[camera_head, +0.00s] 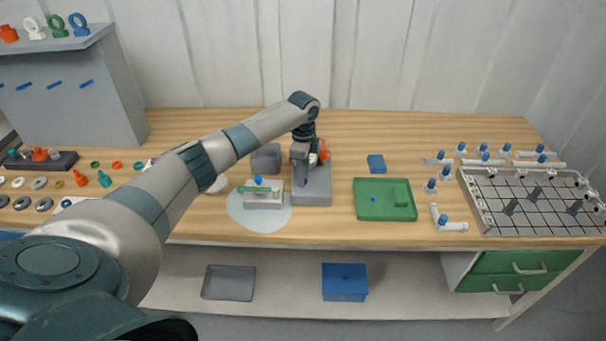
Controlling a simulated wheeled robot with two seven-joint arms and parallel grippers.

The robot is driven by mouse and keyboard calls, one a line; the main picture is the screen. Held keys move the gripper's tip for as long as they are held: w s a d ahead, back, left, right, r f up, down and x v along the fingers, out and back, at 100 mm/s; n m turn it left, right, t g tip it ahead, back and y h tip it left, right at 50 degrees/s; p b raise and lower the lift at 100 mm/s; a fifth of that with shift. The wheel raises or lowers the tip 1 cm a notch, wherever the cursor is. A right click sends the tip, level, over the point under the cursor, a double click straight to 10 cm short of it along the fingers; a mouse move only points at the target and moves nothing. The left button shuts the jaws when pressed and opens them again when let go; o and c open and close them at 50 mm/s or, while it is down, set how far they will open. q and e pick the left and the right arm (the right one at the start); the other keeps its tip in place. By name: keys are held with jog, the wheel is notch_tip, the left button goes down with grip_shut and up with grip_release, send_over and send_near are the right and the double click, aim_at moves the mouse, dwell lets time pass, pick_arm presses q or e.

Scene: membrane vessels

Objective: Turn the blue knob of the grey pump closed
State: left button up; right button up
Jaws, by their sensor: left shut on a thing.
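The grey pump (314,190) stands on the wooden bench near the middle, with an orange part (324,150) at its back right. My left arm comes in from the left and its gripper (301,180) points down over the pump's left side. The gripper is shut at the pump; its jaws hide what they hold, and no blue knob shows on the pump. My right gripper is not in view.
Left of the pump, a pale block (264,201) with a green bar and a blue cap (258,180) stands on a light round patch. A grey box (266,158) is behind it. A green tray (384,213) lies to the right, then a rack (490,222) with blue-topped fittings.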

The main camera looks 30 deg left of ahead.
pick_arm(q)
jog(key=shift+r, duration=0.1)
jog(key=o, duration=1.1)
jog(key=shift+c, duration=0.2)
jog(key=shift+r+b, duration=0.3)
jog(key=shift+r, duration=0.25)
notch_tip(320, 180, up, 16)
jog(key=b, duration=0.5)
jog(key=shift+r, duration=0.15)
